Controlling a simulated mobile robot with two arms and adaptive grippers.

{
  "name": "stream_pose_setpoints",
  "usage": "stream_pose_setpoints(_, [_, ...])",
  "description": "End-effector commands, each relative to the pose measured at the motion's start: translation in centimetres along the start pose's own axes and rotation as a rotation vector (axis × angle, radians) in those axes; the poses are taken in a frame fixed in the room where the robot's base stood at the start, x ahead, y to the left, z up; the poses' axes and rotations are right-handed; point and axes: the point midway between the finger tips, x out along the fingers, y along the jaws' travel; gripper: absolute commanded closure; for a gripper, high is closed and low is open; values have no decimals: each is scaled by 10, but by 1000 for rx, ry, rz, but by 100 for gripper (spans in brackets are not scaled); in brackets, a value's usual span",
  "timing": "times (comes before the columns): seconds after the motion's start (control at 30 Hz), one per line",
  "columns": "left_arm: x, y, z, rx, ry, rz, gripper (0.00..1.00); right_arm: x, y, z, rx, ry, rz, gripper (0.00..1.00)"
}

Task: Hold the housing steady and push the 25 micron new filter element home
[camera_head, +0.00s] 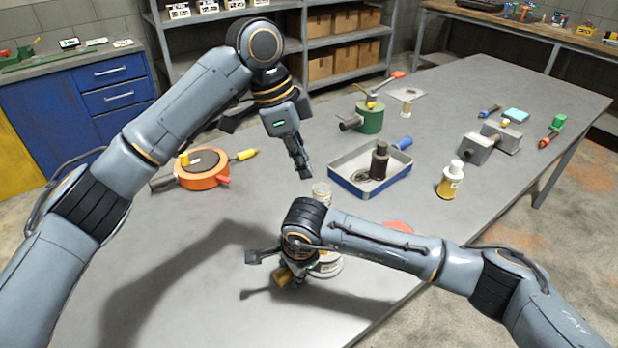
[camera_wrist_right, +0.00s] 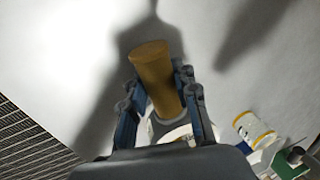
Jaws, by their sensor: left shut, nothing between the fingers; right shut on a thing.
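My right gripper (camera_head: 276,268) is low over the front of the table, shut on an ochre cylinder (camera_wrist_right: 152,62). The cylinder also shows in the head view (camera_head: 283,277), partly covered by my gripper. A pale round part (camera_head: 327,266) lies beside and partly behind my right wrist; I cannot tell whether it touches the cylinder. My left gripper (camera_head: 306,174) is shut and empty, pointing down above the table, above a small pale canister (camera_head: 321,191). No micron label is readable, and I cannot tell which part is the filter element or the housing.
A blue-edged tray (camera_head: 345,190) holds a dark cylindrical part (camera_head: 379,161). A yellow-labelled bottle (camera_head: 450,181) stands right of it. An orange round part (camera_head: 203,172) is at left, a green part (camera_head: 369,118) behind, and grey blocks (camera_head: 478,148) at right. The table's left front is clear.

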Motion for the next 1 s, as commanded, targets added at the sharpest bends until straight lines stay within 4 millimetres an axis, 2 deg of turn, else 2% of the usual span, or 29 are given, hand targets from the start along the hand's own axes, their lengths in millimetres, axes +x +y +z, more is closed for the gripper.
stream_pose_setpoints(0.27, [-2,0,0,0,-1,1,100,0,0,0,1,-1,1,100])
stream_pose_setpoints(0.3, [-2,0,0,0,-1,1,100,0,0,0,1,-1,1,67])
stream_pose_setpoints(0.4, [-2,0,0,0,-1,1,100,0,0,0,1,-1,1,46])
stream_pose_setpoints(0.43, [-2,0,0,0,-1,1,100,0,0,0,1,-1,1,44])
stream_pose_setpoints(0.77, [-2,0,0,0,-1,1,100,-2,0,0,0,0,-1,44])
stream_pose_setpoints(0.87, [-2,0,0,0,-1,1,100,-12,-1,-1,0,1,-3,44])
stream_pose_setpoints(1.0, [-2,0,0,0,-1,1,100,-39,-1,-1,-1,1,-5,44])
